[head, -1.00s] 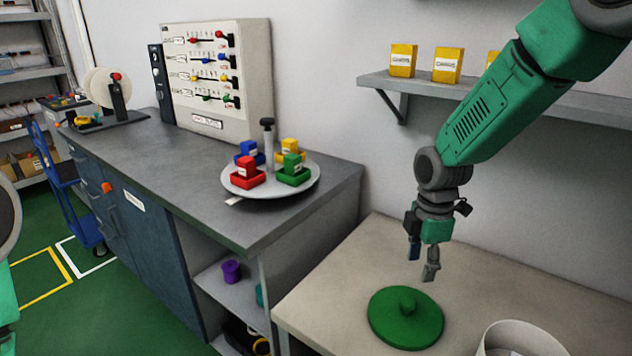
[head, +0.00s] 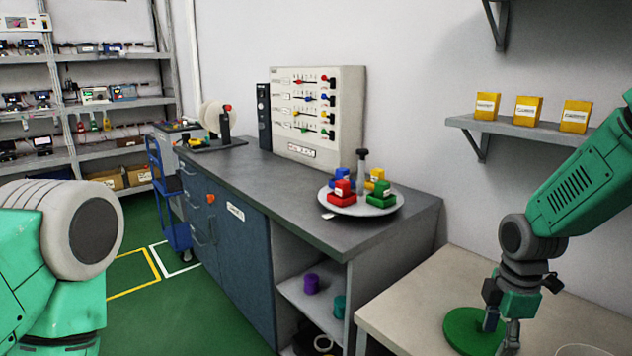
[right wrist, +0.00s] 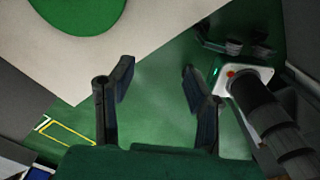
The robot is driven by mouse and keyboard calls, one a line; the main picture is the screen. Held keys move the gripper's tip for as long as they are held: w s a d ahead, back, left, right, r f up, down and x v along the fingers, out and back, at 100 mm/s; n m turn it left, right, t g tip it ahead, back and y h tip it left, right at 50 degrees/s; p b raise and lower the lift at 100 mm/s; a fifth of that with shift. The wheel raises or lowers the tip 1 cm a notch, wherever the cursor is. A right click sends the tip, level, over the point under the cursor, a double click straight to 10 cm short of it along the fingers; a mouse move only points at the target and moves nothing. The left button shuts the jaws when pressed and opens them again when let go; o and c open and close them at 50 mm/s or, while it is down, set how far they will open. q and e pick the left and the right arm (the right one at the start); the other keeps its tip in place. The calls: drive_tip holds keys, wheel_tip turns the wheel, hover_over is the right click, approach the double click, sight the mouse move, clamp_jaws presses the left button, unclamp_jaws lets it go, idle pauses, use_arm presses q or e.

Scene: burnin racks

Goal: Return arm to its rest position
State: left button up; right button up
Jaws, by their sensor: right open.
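My right arm comes in from the right in the head view. Its gripper (head: 499,333) hangs over the beige table, in front of the round green lid (head: 461,325), which it partly covers. In the right wrist view the two dark fingers (right wrist: 158,95) are spread apart with nothing between them, over green floor. The green disc (right wrist: 75,12) lies at the upper left there, apart from the fingers. My left arm shows only as a large green and grey part at the left of the head view; its gripper is out of the picture.
A beige table (head: 415,295) stands below the right gripper. A dark-topped cabinet (head: 290,195) holds a round tray (head: 335,207) of coloured blocks and a switch panel (head: 345,110). A wall shelf (head: 500,128) bears yellow boxes. Green floor (head: 150,315) is open at lower left.

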drive_tip(key=shift+m, duration=0.9)
drive_tip(key=f, duration=0.2)
drive_tip(key=s+a+f, duration=0.1)
drive_tip(key=s+f, duration=0.1)
drive_tip(key=f, duration=0.1)
drive_tip(key=shift+a+f, duration=0.15)
drive_tip(key=shift+f, duration=0.15)
drive_tip(key=s+a+f+m, duration=0.1)
drive_tip(key=s+f+m, duration=0.3)
drive_tip(key=s, duration=0.5)
drive_tip(key=s+a+f+m, duration=0.1)
drive_tip(key=s+f+m, duration=0.4)
drive_tip(key=s, duration=0.4)
drive_tip(key=s+a+f+m, duration=0.1)
drive_tip(key=s+f+m, duration=0.4)
drive_tip(key=s, duration=0.4)
drive_tip(key=shift+a+f+t, duration=0.25)
drive_tip(key=shift+a+t, duration=0.05)
drive_tip(key=shift+a, duration=0.1)
drive_tip(key=shift+w+d+f, duration=0.1)
drive_tip(key=shift+w+d, duration=0.05)
drive_tip(key=shift+d, duration=0.1)
